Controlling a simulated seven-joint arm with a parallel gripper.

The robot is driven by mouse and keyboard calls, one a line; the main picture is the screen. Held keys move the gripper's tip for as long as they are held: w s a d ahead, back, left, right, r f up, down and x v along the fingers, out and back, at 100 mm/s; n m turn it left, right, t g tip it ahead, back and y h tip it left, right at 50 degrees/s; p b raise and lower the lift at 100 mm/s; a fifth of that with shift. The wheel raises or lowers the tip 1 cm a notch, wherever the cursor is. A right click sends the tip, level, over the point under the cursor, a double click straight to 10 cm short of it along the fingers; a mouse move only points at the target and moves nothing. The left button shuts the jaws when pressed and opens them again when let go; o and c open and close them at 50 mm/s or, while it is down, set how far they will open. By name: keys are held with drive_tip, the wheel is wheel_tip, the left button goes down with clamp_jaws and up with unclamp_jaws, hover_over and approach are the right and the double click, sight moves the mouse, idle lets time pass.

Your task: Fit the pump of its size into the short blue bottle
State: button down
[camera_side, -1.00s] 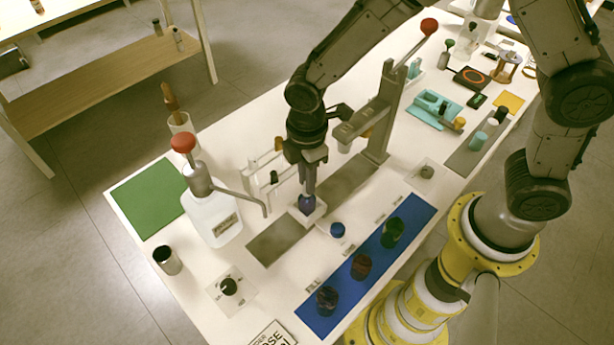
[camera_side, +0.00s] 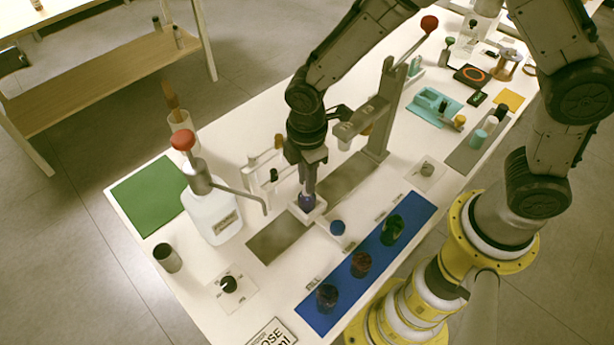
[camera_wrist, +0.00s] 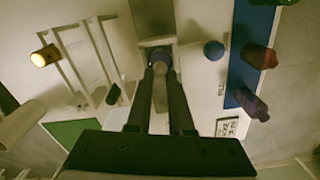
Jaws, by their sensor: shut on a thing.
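The short blue bottle (camera_side: 306,203) stands in a white square holder (camera_side: 318,214) on the bench. It shows dark blue just under my gripper, and the fingers hide part of it. My gripper (camera_side: 308,190) points straight down over it. In the wrist view my gripper (camera_wrist: 161,72) is shut on a small pale piece that looks like the pump (camera_wrist: 160,62). The blue bottle (camera_wrist: 158,49) shows just beyond it, in line with the fingertips. I cannot tell how deep the pump sits in the neck.
A blue mat (camera_side: 376,255) with several dark bottles is at the front right. A white jug with a red-knobbed pump (camera_side: 212,215) stands left. A lever press (camera_side: 376,130) rises close behind my gripper.

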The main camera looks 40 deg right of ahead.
drive_tip(key=shift+c, duration=1.7)
unclamp_jaws()
drive_tip(key=shift+r, duration=0.1)
drive_tip(key=shift+r, duration=3.4)
